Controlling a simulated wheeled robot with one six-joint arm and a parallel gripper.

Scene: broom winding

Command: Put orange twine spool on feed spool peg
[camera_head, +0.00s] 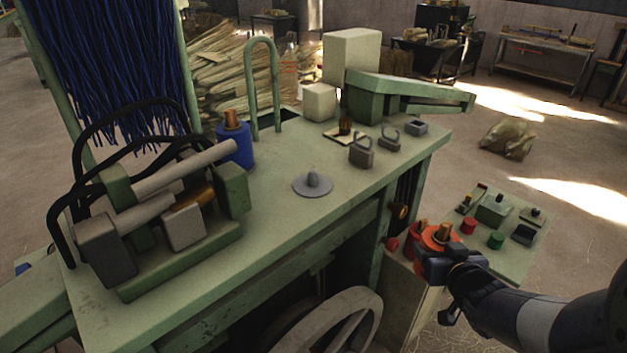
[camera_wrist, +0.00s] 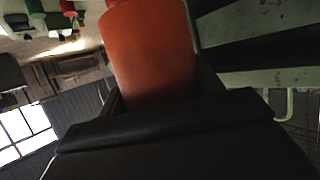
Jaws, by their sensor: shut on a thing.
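An orange twine spool (camera_head: 440,236) with a brown core on top is held in my gripper (camera_head: 428,262) in the head view. My gripper is shut on it, to the right of the green machine table and near the small side table. In the wrist view the orange spool (camera_wrist: 150,45) fills the upper middle, above the dark gripper body (camera_wrist: 170,135). The spool's lower part is hidden in the head view.
The machine table (camera_head: 270,215) holds a blue spool (camera_head: 235,145), a clamp-like mechanism (camera_head: 165,215) at left, a green hoop (camera_head: 263,85) and small grey parts. The side table (camera_head: 515,250) carries red and green pieces. Table top around the peg is clear.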

